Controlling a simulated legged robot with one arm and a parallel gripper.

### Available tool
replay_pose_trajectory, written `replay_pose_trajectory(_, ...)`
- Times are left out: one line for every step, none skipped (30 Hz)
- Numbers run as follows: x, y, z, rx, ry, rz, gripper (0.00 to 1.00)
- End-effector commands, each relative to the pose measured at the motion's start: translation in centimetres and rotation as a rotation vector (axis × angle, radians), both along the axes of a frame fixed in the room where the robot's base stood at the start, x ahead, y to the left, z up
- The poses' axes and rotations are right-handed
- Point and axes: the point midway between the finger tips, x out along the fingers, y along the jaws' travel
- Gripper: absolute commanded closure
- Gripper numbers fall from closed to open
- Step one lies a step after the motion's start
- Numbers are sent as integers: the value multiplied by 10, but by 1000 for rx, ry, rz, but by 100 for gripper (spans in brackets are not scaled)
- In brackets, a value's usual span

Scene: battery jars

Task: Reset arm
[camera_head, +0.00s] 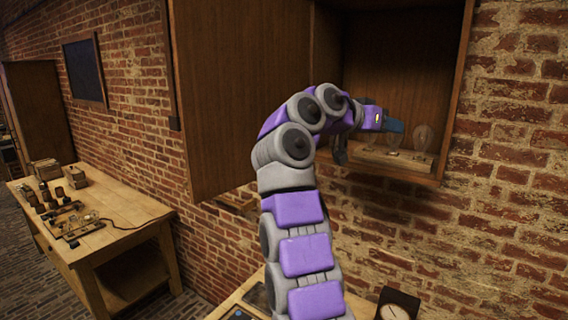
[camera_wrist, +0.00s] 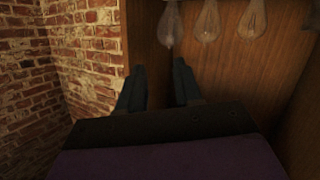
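My purple and grey arm reaches up and to the right into an open wooden wall cabinet (camera_head: 405,60). My gripper (camera_head: 396,126) is inside the cabinet, close to several clear glass bulbs on a pale wooden base. One bulb (camera_head: 423,137) stands just right of the gripper; the others are partly hidden behind it. In the wrist view my gripper (camera_wrist: 158,76) has its two dark fingers apart with nothing between them. There a row of bulbs (camera_wrist: 207,22) shows at the top, beyond the fingertips. I cannot tell from the head view whether a fingertip touches a bulb.
The cabinet's open door (camera_head: 240,90) stands left of my arm. A brick wall (camera_head: 510,150) surrounds the cabinet. A wooden table (camera_head: 125,235) with jars and parts stands at the left. A dark-faced dial (camera_head: 398,304) sits below, right of my arm.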

Motion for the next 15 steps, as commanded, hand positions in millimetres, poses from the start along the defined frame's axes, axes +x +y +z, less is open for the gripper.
replay_pose_trajectory(3,-1,-4,0,33,21,66)
replay_pose_trajectory(4,-2,-5,1,54,36,66)
replay_pose_trajectory(7,-2,-10,2,89,58,66)
replay_pose_trajectory(9,-2,-14,3,115,76,66)
replay_pose_trajectory(10,-2,-17,4,142,95,66)
replay_pose_trajectory(11,-2,-22,8,176,121,66)
replay_pose_trajectory(11,-1,-28,9,206,140,66)
replay_pose_trajectory(10,-2,-32,13,230,159,66)
replay_pose_trajectory(9,-1,-40,17,269,183,66)
replay_pose_trajectory(8,-1,-46,21,294,201,66)
replay_pose_trajectory(6,-1,-52,26,321,219,66)
replay_pose_trajectory(3,-1,-61,34,356,241,66)
replay_pose_trajectory(1,-1,-68,41,382,258,66)
replay_pose_trajectory(-2,0,-76,47,411,275,66)
replay_pose_trajectory(-7,1,-84,58,442,297,66)
